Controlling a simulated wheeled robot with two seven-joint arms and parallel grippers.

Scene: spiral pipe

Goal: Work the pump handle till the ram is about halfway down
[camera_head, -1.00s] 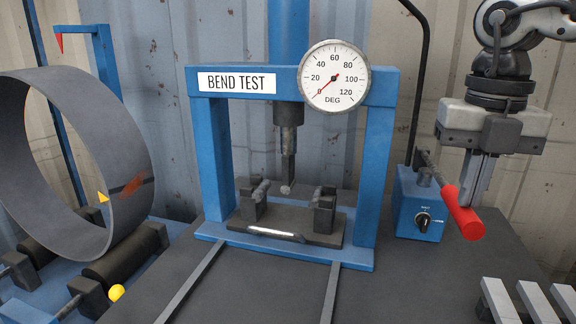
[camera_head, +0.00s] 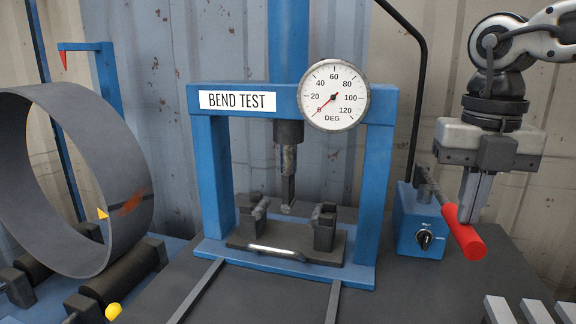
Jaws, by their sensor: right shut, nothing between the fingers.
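The blue bend test press (camera_head: 207,150) stands in the middle. Its dark ram (camera_head: 288,165) hangs above the two supports, with a gap below its tip. The dial (camera_head: 334,95) has its red needle near 0. The blue pump (camera_head: 418,228) is right of the press, and its handle ends in a red grip (camera_head: 463,232). My right gripper (camera_head: 470,217) points down with its fingers shut and empty, its tips at the red grip; whether they touch it I cannot tell. My left gripper is not in view.
A large grey pipe ring (camera_head: 75,105) rests on dark rollers at the left. Two rails (camera_head: 333,300) run forward from the press. Pale bars (camera_head: 535,310) lie at the lower right. The dark bench between is clear.

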